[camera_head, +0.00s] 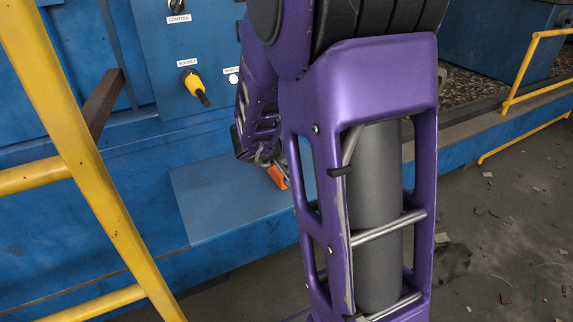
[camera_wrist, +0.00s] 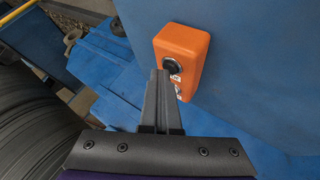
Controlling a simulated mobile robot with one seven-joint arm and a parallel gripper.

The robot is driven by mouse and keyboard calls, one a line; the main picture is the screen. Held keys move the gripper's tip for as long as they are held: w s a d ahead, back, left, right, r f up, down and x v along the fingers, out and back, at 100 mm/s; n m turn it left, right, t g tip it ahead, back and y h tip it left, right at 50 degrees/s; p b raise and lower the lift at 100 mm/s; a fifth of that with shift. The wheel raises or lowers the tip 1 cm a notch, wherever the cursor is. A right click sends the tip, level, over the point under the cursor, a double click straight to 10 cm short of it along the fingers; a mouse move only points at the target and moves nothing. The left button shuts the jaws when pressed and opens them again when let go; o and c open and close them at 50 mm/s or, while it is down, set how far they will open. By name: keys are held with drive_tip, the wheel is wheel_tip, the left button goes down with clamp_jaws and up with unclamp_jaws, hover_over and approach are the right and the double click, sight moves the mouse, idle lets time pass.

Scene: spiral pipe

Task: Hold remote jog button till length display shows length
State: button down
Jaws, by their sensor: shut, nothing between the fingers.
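The remote is an orange box (camera_wrist: 183,52) in the wrist view, lying on a blue surface. It has a round black button (camera_wrist: 174,67) near its middle and a small white label beside it. My gripper (camera_wrist: 162,74) is shut, with its fingertips at the lower left edge of the remote, close to the button. I cannot tell whether they touch it. In the head view only a small orange part of the remote (camera_head: 278,177) shows on the blue ledge, beside my arm, which hides the rest. The length display is not visible in either view.
A blue control panel (camera_head: 150,60) carries a yellow plug (camera_head: 194,83) in a socket and a knob labelled control (camera_head: 177,6). Yellow railings (camera_head: 75,150) stand at the left and right. The blue ledge (camera_head: 215,200) is clear to the left of the remote.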

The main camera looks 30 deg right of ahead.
idle(0.8)
drive_tip(key=shift+r+p, duration=0.85)
drive_tip(key=shift+p, duration=0.45)
wheel_tip(320, 180, up, 5)
idle(2.8)
